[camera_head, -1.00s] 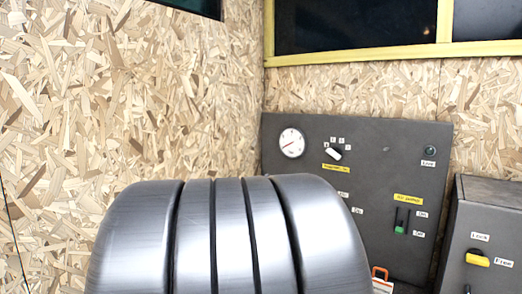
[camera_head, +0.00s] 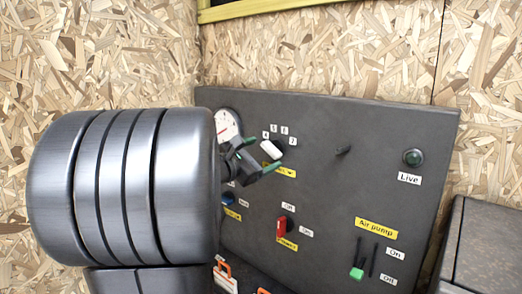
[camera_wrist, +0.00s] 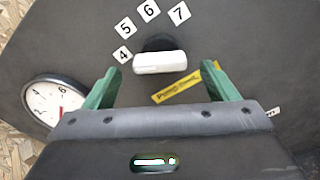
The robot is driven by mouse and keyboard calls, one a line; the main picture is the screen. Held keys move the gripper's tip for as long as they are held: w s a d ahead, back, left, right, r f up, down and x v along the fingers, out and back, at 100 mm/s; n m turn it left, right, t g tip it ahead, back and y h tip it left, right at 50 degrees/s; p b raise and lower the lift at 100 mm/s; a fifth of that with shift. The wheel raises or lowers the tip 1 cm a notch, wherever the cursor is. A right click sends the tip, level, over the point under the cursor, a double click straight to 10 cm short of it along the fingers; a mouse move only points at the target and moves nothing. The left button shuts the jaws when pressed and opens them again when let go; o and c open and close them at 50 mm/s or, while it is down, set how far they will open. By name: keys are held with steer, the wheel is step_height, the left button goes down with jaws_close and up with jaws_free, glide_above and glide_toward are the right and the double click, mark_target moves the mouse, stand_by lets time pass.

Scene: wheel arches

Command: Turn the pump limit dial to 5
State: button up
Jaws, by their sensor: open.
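The pump limit dial (camera_head: 271,150) has a white bar handle on the dark panel, with labels 4, 5, 6 and 7 arced above it. In the wrist view, the dial (camera_wrist: 160,63) lies nearly level, its left end just below the 4 label (camera_wrist: 123,54). The 5 label (camera_wrist: 126,28) is up and left of the handle. A yellow label (camera_wrist: 190,83) is below it, partly hidden. My gripper (camera_head: 260,155) is open at the dial. In the wrist view, its green fingers (camera_wrist: 160,68) stand either side of the handle, with gaps; contact is not visible.
A round gauge (camera_head: 227,126) is left of the dial, partly hidden. The dark panel (camera_head: 330,200) also carries a red switch (camera_head: 282,228), a green-tipped air pump slider (camera_head: 357,273) and a Live lamp (camera_head: 413,157). A grey box (camera_head: 485,235) stands at the right.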

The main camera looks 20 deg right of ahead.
mark_target(268, 151)
steer(key=shift+x, duration=1.85)
steer(key=shift+r, duration=0.1)
steer(key=c, duration=1)
